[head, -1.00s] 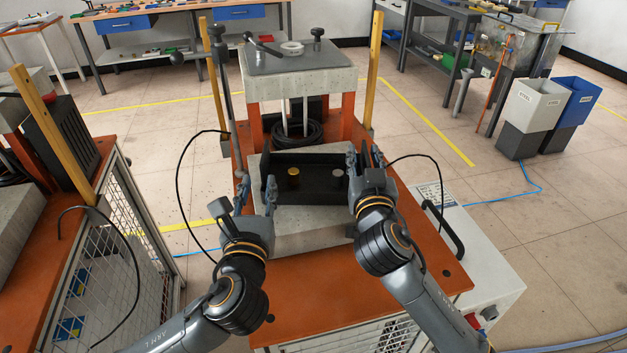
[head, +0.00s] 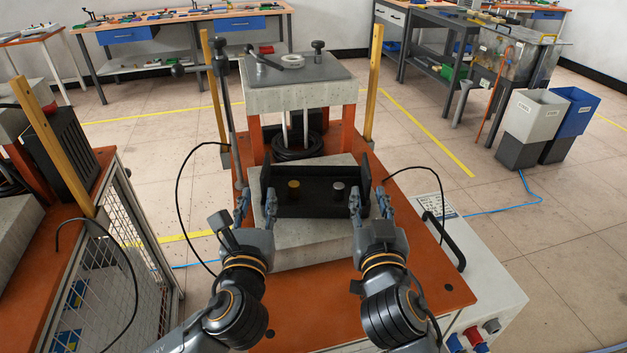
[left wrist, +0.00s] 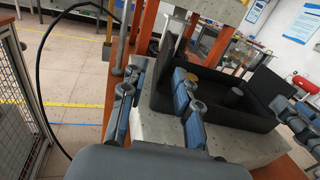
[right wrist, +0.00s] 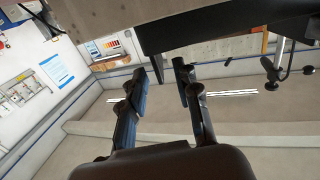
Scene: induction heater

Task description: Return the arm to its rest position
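My left gripper (head: 256,209) is open and empty at the front left of the black tray (head: 315,208). In the left wrist view its fingers (left wrist: 155,100) are apart, with the tray (left wrist: 228,112) just beyond. My right gripper (head: 371,207) is open and empty at the tray's front right, below its tall right end wall. The tray sits on a pale stone block and holds a brass cylinder (head: 294,188) and a grey cylinder (head: 338,190).
The pale block (head: 300,253) stands on the orange bench top (head: 320,310). Behind is a press-like frame with a grey top plate (head: 297,75), between wooden posts. A grey lever rod (head: 226,110) rises at the left. Black cables run on both sides.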

